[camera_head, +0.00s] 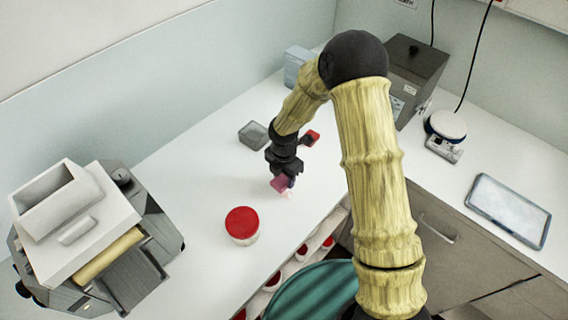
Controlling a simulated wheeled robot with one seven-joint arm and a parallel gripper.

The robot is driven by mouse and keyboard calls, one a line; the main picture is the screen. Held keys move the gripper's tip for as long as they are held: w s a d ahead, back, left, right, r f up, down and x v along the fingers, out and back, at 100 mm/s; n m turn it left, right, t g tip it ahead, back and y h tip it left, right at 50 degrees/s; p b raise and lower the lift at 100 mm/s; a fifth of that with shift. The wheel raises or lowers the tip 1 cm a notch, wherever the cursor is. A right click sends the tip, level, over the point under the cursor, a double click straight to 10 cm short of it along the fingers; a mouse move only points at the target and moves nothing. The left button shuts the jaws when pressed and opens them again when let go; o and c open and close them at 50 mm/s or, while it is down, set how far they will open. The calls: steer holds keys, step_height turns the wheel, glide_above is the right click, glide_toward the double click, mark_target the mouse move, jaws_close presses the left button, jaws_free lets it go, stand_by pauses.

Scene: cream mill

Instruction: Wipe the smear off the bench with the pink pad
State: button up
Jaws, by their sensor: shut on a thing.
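My gripper (284,180) is low over the white bench (205,160), near its front edge, shut on the pink pad (278,184). The pad is small and partly hidden by the gripper. A faint pale-pink mark (288,194) shows on the bench right beside the pad, at its lower right; it may be the smear, but it is too small to be sure. I cannot tell whether the pad touches the bench.
A red-lidded jar (242,225) stands to the lower left of my gripper. A grey dish (253,135) and a red item (311,137) lie behind it. A large machine (90,235) fills the left. A scale (445,128) and a tray (508,210) are right. Bench left of the gripper is clear.

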mark_target(284, 177)
steer(key=shift+r+p, duration=1.35)
steer(key=shift+r, duration=0.6)
steer(key=shift+p, duration=0.35)
steer(key=shift+r+p, duration=0.25)
steer(key=shift+p, duration=2.8)
steer(key=shift+f+p, duration=0.3)
steer(key=shift+f, duration=0.1)
